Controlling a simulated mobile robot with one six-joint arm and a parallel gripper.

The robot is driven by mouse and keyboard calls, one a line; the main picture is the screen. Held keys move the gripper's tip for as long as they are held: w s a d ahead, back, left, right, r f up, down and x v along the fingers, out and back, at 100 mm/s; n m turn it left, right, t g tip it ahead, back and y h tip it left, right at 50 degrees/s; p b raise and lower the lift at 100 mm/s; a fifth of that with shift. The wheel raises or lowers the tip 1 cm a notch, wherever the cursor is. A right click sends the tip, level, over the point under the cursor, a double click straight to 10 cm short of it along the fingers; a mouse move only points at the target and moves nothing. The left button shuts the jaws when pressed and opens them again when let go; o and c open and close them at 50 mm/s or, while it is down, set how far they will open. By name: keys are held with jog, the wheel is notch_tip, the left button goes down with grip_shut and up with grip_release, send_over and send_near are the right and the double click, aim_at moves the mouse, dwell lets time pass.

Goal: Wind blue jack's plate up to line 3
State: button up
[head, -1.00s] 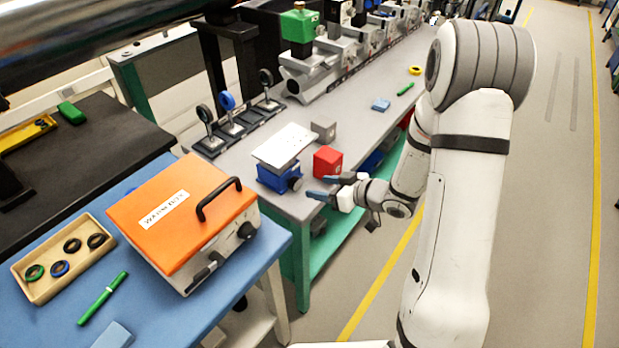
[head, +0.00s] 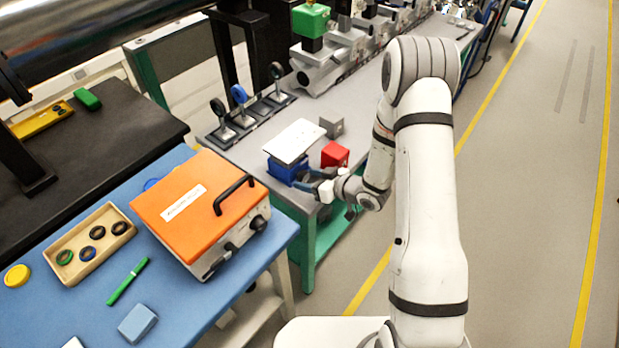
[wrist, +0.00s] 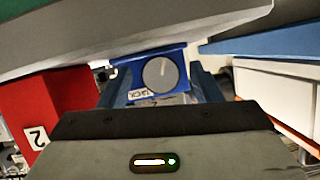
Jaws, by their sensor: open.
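The blue jack (head: 283,170) stands near the front edge of the grey bench, with its white plate (head: 293,141) on top. My gripper (head: 307,184) is at its front side, jaws open. In the wrist view, which looks upside down, the jack's round grey knob (wrist: 160,75) shows on its blue face beside a partly covered label. The blue-grey fingers lie either side of the knob, which sits between or just beyond their tips; I cannot tell if they touch it. The line scale is not readable in either view.
A red block (head: 335,154) stands close right of the jack; it also shows in the wrist view (wrist: 45,110), marked 2. A grey block (head: 331,127) is behind it. The orange-lidded case (head: 195,210) is on the blue table at left.

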jog(key=c, duration=1)
jog(key=shift+w+m+g, duration=0.1)
jog(key=shift+m+g, duration=0.3)
jog(key=shift+m, duration=0.2)
jog(key=o, duration=1)
jog(key=b+v, duration=0.1)
jog(key=v, duration=0.6)
jog(key=shift+s+d, duration=0.2)
jog(key=shift+d, duration=0.2)
